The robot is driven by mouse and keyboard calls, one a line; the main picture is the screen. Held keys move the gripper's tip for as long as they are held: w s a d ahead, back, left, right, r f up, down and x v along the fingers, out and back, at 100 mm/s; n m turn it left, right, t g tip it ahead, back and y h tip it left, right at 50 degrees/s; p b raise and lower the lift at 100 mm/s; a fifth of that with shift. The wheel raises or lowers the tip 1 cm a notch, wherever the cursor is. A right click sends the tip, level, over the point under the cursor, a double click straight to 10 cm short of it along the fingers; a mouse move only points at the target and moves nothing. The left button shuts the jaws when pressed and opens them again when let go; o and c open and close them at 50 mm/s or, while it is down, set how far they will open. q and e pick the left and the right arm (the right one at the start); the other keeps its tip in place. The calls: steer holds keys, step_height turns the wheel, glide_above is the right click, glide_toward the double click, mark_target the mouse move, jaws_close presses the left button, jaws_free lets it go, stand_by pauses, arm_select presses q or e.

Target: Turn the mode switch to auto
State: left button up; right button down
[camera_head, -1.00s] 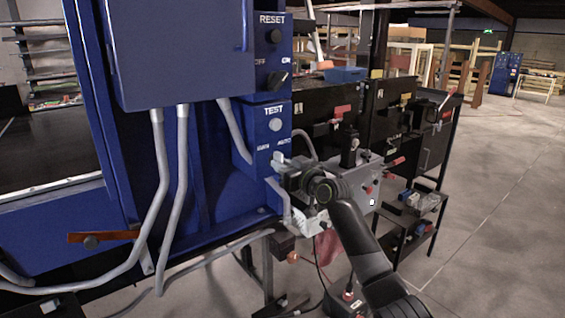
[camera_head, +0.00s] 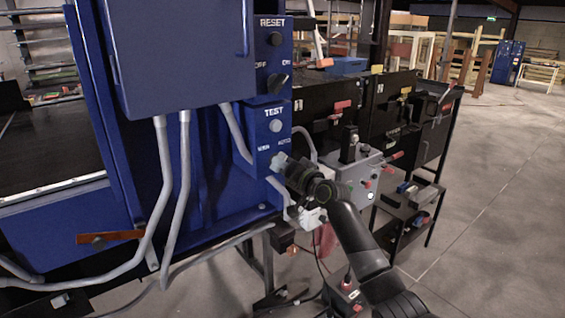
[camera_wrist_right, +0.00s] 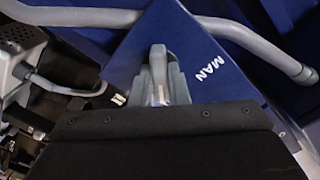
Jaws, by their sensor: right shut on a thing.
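The mode switch (camera_head: 278,160) is a light grey knob on the blue box, below the MAN and AUTO labels. My right gripper (camera_head: 287,167) is at the switch, its arm coming in from the lower right, and covers part of it. In the right wrist view the switch's light grey lever (camera_wrist_right: 158,62) stands between the grey fingers of my right gripper (camera_wrist_right: 164,85), which are shut on it. The MAN label shows to the right of the lever there. The AUTO label is mostly hidden there. My left gripper is not in view.
Above the switch are a TEST button (camera_head: 275,126), a black OFF/ON knob (camera_head: 278,83) and a RESET button (camera_head: 275,39). Grey conduits (camera_head: 165,190) run down the left. A grey box with red handles (camera_head: 357,175) stands close behind my right arm. Open floor lies right.

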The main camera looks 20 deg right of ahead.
stand_by(0.4)
steer(key=c, duration=1.4)
jaws_free()
steer(key=shift+s, duration=0.1)
steer(key=b+v, duration=0.2)
steer(key=v, duration=1.5)
steer(key=shift+b, duration=0.35)
steer(key=shift+d, duration=0.1)
